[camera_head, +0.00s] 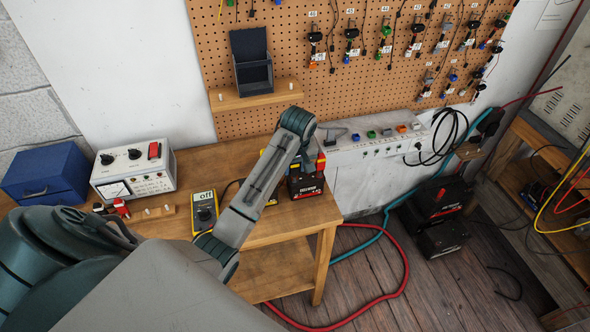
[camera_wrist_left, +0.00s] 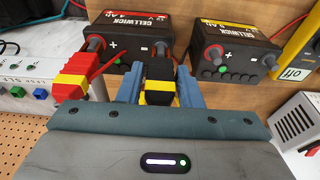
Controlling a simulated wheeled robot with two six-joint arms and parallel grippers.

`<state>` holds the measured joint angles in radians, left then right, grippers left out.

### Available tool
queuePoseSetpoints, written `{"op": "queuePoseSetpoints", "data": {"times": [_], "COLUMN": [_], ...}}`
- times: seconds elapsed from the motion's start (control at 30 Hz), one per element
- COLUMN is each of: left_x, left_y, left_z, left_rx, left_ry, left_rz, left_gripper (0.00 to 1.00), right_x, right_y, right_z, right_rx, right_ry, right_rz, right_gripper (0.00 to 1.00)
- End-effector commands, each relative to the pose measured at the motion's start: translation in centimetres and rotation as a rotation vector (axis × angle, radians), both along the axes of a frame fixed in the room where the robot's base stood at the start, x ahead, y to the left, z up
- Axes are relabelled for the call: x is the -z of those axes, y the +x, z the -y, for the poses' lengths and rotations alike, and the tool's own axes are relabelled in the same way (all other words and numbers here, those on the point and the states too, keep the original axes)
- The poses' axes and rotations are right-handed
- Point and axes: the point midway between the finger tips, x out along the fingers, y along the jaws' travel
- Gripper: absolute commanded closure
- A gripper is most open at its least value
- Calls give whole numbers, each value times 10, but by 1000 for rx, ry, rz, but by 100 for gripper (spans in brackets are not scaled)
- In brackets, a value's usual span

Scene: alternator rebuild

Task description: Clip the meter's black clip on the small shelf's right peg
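The small wooden shelf (camera_head: 257,101) is on the pegboard with a dark blue holder on it. Its right peg (camera_head: 291,86) is bare, and a left peg (camera_head: 220,97) shows too. The yellow meter (camera_head: 205,211) lies on the bench, reading "off"; its corner shows in the left wrist view (camera_wrist_left: 293,73). The black clip (camera_wrist_left: 160,98), with a yellow band, is at a post of a Cellwick battery (camera_wrist_left: 127,38). My left gripper (camera_wrist_left: 159,78) has its blue fingers on both sides of the clip, apparently touching it. In the head view, my arm hides it. My right gripper is out of view.
A red clip (camera_wrist_left: 75,78) is on the same battery's other post. A second battery (camera_wrist_left: 232,50) stands beside it. A switch panel (camera_head: 375,140) lies right of the bench. A power supply (camera_head: 135,168) and blue box (camera_head: 47,177) stand at the left.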

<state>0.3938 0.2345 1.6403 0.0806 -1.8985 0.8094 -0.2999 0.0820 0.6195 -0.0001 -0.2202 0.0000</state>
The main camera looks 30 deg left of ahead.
Motion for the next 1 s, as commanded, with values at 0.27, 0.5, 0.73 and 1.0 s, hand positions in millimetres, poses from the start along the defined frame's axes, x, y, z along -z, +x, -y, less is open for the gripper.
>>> {"op": "queuePoseSetpoints", "data": {"times": [0.27,0.5,0.73,1.0], "left_x": [0,-11,-35,-40], "left_y": [0,0,1,0], "left_z": [0,0,0,0], "left_rx": [0,0,0,0], "left_ry": [0,0,0,0], "left_rz": [0,1,3,0], "left_gripper": [88,88,88,88], "right_x": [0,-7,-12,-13], "right_y": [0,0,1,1], "right_z": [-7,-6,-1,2], "right_rx": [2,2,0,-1], "right_ry": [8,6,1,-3], "right_rz": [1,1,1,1], "right_gripper": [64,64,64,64]}}
